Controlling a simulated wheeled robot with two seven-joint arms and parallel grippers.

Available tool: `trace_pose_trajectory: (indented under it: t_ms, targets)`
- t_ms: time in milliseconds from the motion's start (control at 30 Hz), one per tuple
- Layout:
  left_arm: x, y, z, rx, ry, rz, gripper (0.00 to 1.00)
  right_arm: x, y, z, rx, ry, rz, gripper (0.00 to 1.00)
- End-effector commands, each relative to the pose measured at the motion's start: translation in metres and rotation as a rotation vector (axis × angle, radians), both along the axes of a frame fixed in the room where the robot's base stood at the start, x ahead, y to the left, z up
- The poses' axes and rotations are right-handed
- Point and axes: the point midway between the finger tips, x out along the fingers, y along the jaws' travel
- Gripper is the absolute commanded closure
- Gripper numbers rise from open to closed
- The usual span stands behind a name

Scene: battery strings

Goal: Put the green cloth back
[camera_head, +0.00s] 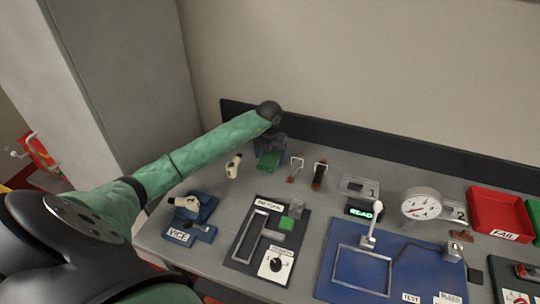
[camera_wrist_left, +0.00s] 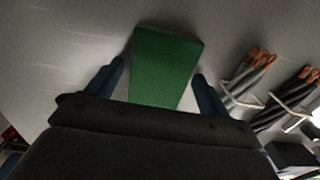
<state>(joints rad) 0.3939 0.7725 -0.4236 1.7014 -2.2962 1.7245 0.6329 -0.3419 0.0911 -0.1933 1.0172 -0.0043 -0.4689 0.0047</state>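The green cloth (camera_head: 268,160) is at the back left of the grey bench, below my left gripper (camera_head: 270,147) in the head view. In the left wrist view the cloth (camera_wrist_left: 165,65) is a folded green pad that lies between the two spread fingers of my left gripper (camera_wrist_left: 161,70). Narrow gaps show between the cloth and the fingers, so the gripper is open around it and not closed on it. The near end of the cloth is hidden behind the gripper body. My right gripper is not in view.
Two cable bundles (camera_wrist_left: 246,80) (camera_wrist_left: 285,98) with orange ends lie just right of the gripper. A cream-handled tool (camera_head: 233,166) stands to the left. A blue vise (camera_head: 194,213), a dark rail panel (camera_head: 240,262), a blue test board (camera_head: 345,240) and a red FAIL bin (camera_head: 498,212) occupy the bench.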

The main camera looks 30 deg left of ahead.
Motion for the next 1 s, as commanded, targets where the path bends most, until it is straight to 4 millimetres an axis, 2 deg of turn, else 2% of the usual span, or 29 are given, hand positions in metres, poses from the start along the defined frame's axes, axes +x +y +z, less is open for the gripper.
trace_pose_trajectory:
  t_ms: [433,500,567,700,1000]
  targets:
    - [0.0,0.0,0.004,-0.001,0.0,0.0,0.15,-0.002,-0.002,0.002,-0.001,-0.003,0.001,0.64]
    - [0.0,0.0,0.006,0.0,-0.001,0.0,0.15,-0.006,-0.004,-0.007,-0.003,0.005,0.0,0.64]
    - [0.0,0.001,0.011,0.001,-0.002,0.0,0.15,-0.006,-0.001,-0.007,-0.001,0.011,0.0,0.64]
    - [0.0,0.001,0.026,0.002,-0.003,-0.001,0.15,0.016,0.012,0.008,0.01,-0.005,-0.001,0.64]
    - [0.0,0.0,0.066,0.001,-0.004,0.0,0.15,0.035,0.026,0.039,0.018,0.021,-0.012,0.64]
